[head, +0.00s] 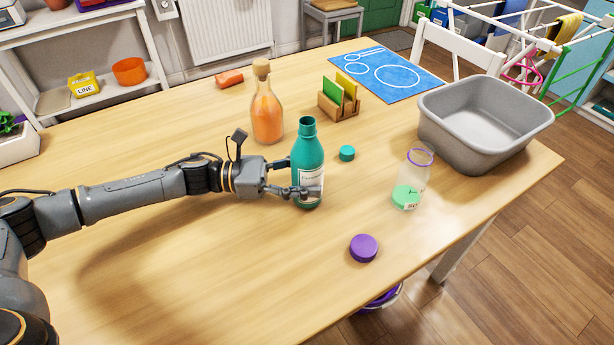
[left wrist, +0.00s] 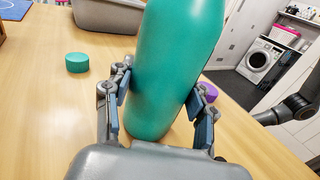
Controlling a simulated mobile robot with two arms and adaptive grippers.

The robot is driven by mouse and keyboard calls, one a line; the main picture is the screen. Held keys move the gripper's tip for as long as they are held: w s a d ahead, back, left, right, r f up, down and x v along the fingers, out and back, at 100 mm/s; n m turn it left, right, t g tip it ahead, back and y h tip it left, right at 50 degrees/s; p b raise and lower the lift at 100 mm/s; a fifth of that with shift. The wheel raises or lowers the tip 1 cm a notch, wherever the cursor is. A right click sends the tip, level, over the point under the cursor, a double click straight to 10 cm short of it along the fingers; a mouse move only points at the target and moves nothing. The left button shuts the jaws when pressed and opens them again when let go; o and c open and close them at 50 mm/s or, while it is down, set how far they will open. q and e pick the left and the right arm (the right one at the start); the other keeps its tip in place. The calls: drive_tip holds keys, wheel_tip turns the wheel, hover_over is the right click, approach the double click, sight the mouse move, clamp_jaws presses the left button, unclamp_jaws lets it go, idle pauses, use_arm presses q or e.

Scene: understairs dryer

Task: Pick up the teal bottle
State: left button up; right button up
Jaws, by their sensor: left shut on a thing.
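The teal bottle (head: 307,160) has a white label and an uncapped neck. It stands about upright on the wooden table in the head view. My left gripper (head: 303,192) comes in from the left and is shut on the lower part of the bottle. In the left wrist view the teal bottle (left wrist: 175,65) fills the space between the two fingers of my left gripper (left wrist: 160,108), with pads against both sides. Whether the base touches the table is hard to tell. My right gripper is not in view.
A teal cap (head: 347,153) lies right of the bottle, and a purple lid (head: 364,248) lies nearer the front edge. A clear jar (head: 413,180) and a grey basin (head: 485,150) stand at right. A corked orange bottle (head: 267,115) and a wooden holder (head: 340,108) stand behind.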

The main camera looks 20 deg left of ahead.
use_arm(q)
wheel_tip(320, 180, up, 2)
drive_tip(key=shift+r, duration=0.25)
drive_tip(key=a+r+b, duration=0.1)
drive_tip(key=a+r, duration=0.9)
drive_tip(key=a, duration=0.4)
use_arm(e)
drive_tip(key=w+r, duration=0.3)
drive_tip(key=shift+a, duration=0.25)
